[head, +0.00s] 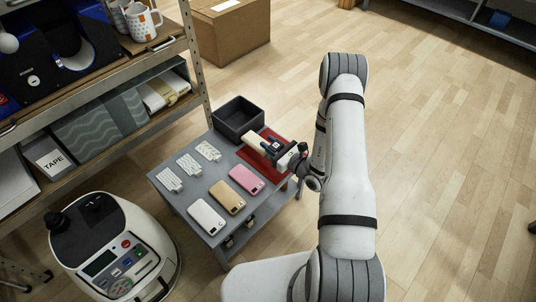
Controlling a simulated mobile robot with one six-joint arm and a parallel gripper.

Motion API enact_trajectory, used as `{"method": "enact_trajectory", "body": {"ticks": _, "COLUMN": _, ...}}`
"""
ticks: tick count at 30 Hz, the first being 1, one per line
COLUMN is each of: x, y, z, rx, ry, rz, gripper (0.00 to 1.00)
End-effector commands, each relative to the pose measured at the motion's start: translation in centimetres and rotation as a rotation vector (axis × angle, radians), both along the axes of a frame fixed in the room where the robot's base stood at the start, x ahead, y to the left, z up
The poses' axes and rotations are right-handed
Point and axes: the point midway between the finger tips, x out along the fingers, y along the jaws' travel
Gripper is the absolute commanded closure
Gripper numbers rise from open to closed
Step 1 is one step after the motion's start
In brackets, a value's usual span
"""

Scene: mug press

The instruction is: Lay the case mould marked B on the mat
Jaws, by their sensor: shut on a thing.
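My gripper (273,147) is at the far right end of a small grey table, shut on a cream-coloured case mould (254,140). The mould is over the red mat (252,160), which shows on both sides of it. I cannot tell if the mould touches the mat or hangs just above it. No letter on the mould can be read from here. My gripper and wrist hide part of the mat and the mould's right end.
Pink (246,179), gold (227,196) and white (206,217) phone cases lie on the table (180,204) beside patterned pieces (188,165). A dark open bin (238,117) stands behind the mat. A shelf (95,88) is left; open floor is right.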

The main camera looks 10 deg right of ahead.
Motion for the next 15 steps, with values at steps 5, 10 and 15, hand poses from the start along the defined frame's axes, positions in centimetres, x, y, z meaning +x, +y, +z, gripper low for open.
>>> {"method": "enact_trajectory", "body": {"ticks": 5, "x": 0.0, "y": 0.0, "z": -1.5, "rx": 0.0, "ry": -0.002, "rz": -0.001, "gripper": 1.0}}
{"method": "enact_trajectory", "body": {"ticks": 10, "x": 0.0, "y": -0.1, "z": -3.9, "rx": 0.001, "ry": -0.001, "rz": -0.001, "gripper": 1.0}}
{"method": "enact_trajectory", "body": {"ticks": 15, "x": 0.0, "y": -0.1, "z": -4.6, "rx": 0.0, "ry": -0.003, "rz": -0.001, "gripper": 1.0}}
